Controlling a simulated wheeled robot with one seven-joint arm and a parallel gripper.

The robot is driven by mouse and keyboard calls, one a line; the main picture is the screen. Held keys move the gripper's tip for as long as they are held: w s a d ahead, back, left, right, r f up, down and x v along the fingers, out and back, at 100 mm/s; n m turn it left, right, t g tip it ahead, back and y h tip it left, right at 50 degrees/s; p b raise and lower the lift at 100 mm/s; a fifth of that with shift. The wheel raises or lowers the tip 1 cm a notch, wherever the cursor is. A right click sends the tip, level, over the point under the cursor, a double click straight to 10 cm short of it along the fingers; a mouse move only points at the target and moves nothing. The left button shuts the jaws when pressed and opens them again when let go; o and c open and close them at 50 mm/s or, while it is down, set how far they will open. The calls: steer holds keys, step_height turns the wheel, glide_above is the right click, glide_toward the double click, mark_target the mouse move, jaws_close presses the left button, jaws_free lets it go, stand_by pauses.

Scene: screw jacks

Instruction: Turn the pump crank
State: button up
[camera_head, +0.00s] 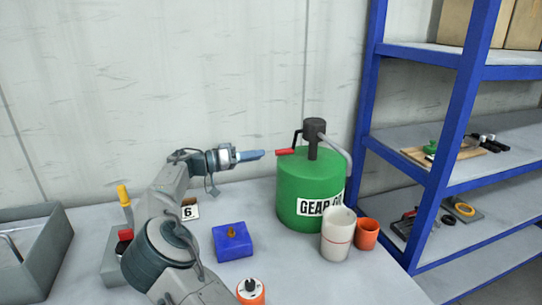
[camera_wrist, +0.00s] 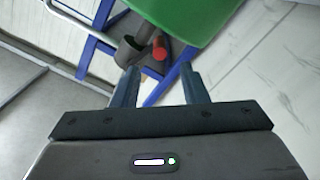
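A green drum (camera_head: 300,186) with a white label reading "GEAR O…" stands on the table. A dark pump head (camera_head: 314,130) with a grey spout sits on top of it. The pump crank is a thin black arm ending in a red handle (camera_head: 285,151) that points left. My gripper (camera_head: 262,154) is left of the handle at about its height, with a small gap between. In the wrist view my gripper (camera_wrist: 158,70) is open and empty. There the red handle (camera_wrist: 160,48) lies just ahead of the fingertips, and the green drum (camera_wrist: 180,14) is behind it.
A white cup (camera_head: 338,236) and an orange cup (camera_head: 367,234) stand in front of the drum. A blue block (camera_head: 232,242), a card marked 6 (camera_head: 189,210) and a grey bin (camera_head: 30,256) are on the left. A blue shelf rack (camera_head: 452,140) stands at right.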

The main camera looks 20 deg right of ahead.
steer(key=a, duration=0.5)
steer(key=shift+a, duration=0.4)
steer(key=m+p, duration=0.6)
steer(key=m, duration=0.3)
glide_toward(291, 151)
steer(key=d, duration=0.5)
steer(key=w+d, duration=0.1)
steer(key=d, duration=0.2)
steer(key=shift+f, duration=0.15)
jaws_close()
